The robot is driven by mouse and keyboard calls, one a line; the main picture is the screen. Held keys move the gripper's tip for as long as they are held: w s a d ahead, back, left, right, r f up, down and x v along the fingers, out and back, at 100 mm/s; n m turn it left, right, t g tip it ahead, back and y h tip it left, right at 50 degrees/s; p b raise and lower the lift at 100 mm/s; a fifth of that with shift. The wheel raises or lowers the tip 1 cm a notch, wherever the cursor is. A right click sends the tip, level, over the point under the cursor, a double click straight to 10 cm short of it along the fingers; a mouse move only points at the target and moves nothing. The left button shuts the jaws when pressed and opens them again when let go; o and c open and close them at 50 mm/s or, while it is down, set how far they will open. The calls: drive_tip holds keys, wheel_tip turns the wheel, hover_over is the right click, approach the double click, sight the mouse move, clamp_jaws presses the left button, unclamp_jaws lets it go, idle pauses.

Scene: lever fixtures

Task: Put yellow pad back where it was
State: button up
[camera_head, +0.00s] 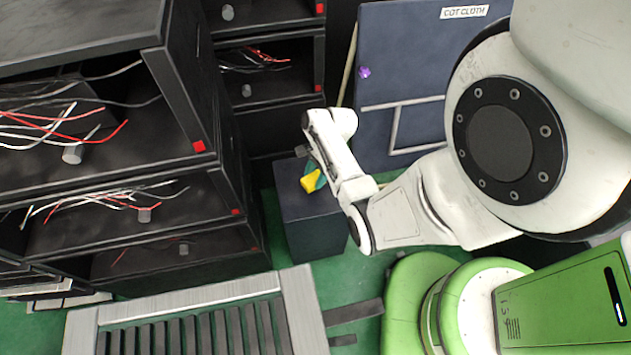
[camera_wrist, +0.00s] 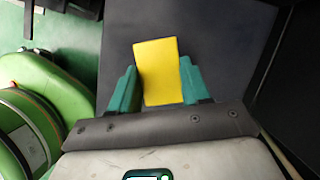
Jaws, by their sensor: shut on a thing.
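The yellow pad (camera_wrist: 158,70) is a flat rectangular block, held between the two green fingers of my gripper (camera_wrist: 156,88) in the wrist view. In the head view the pad (camera_head: 311,182) shows at the end of my gripper (camera_head: 314,178), over the top of a dark box (camera_head: 292,207). The wrist view shows the dark box top (camera_wrist: 225,50) behind the pad. I cannot tell whether the pad touches it.
Black shelves with loose wires and grey knobs (camera_head: 72,155) stand at the left. A dark blue panel (camera_head: 400,70) labelled "COT CLOTH" with a purple item (camera_head: 364,72) stands behind. A grey slatted frame (camera_head: 190,310) lies in front. Green floor (camera_head: 360,280) shows between.

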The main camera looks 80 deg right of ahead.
drive_tip(key=shift+f, duration=1.45)
drive_tip(key=shift+b, duration=0.3)
drive_tip(key=shift+f, duration=0.15)
drive_tip(key=o, duration=0.9)
drive_tip(key=p+v, duration=0.2)
drive_tip(key=v, duration=1)
drive_tip(key=shift+a+r, duration=0.1)
drive_tip(key=shift+r, duration=0.1)
